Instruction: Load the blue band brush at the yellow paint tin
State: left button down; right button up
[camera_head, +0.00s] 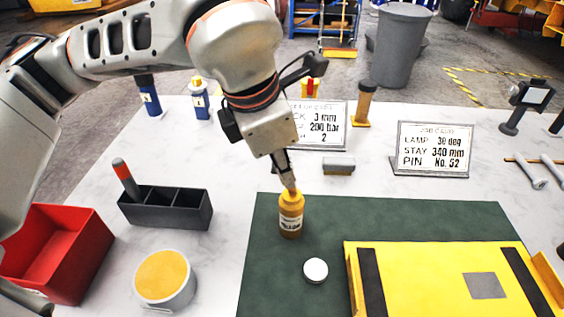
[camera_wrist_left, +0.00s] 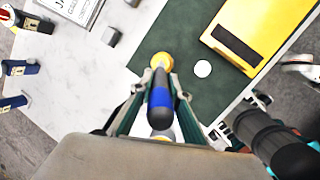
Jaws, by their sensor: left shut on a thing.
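The small yellow tin (camera_head: 290,222), a bottle-shaped container labelled YELLOW, stands upright on the green mat. It also shows from above in the left wrist view (camera_wrist_left: 161,59). My left gripper (camera_head: 284,172) points down just above it. In the left wrist view its fingers (camera_wrist_left: 155,100) are shut on the brush, whose dark handle has a blue band (camera_wrist_left: 160,100). The brush's lower end meets the tin's open top; how deep it reaches is hidden. A round white lid (camera_head: 315,270) lies apart on the mat.
A yellow panel (camera_head: 430,270) with dark strips lies to the right. A dark caddy (camera_head: 185,212) holds a red-banded brush (camera_head: 126,178). A red bin (camera_head: 62,255) and a white tub with a yellow top (camera_head: 164,279) stand left. Signs and bottles stand behind.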

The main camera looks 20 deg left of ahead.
pick_arm(q)
jog(key=shift+s+f, duration=0.1)
jog(key=shift+f, duration=0.05)
dwell(1.1)
dwell(0.4)
notch_tip(320, 180, up, 2)
jog(key=shift+r+p, duration=1.35)
jog(key=shift+r, duration=1.25)
